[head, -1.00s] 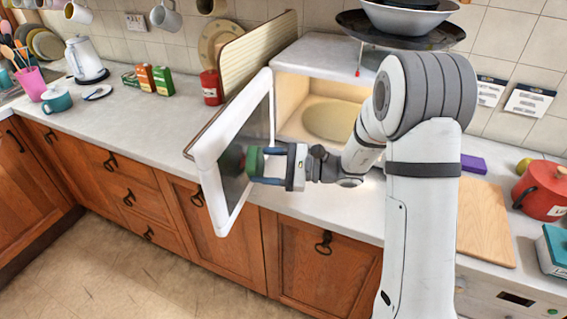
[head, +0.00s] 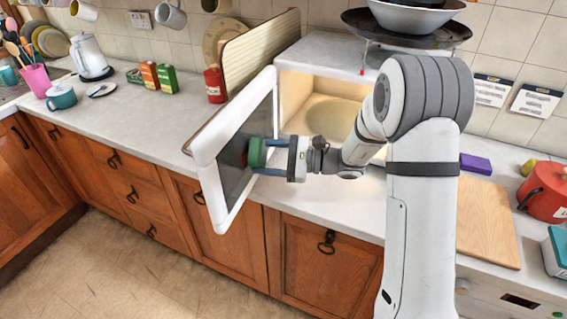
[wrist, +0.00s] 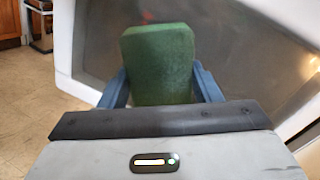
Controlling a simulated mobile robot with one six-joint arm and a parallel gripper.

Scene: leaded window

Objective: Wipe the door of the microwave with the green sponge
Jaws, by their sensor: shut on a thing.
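The microwave (head: 363,72) stands on the counter with its door (head: 205,152) swung wide open to the left. My gripper (head: 268,157) is shut on the green sponge (head: 257,153) and holds it at the inner side of the door, against or very close to the dark glass. A dark red patch shows on the glass just left of the sponge. In the wrist view the sponge (wrist: 158,62) stands upright between the two blue fingers, in front of the grey door panel (wrist: 240,50). I cannot tell there whether it touches.
A bowl and a dark pan (head: 405,30) sit on top of the microwave. A ribbed tray (head: 262,48), a red canister (head: 215,85) and small boxes (head: 150,75) stand behind the door. A cutting board (head: 487,222) and a red pot (head: 545,190) are at right.

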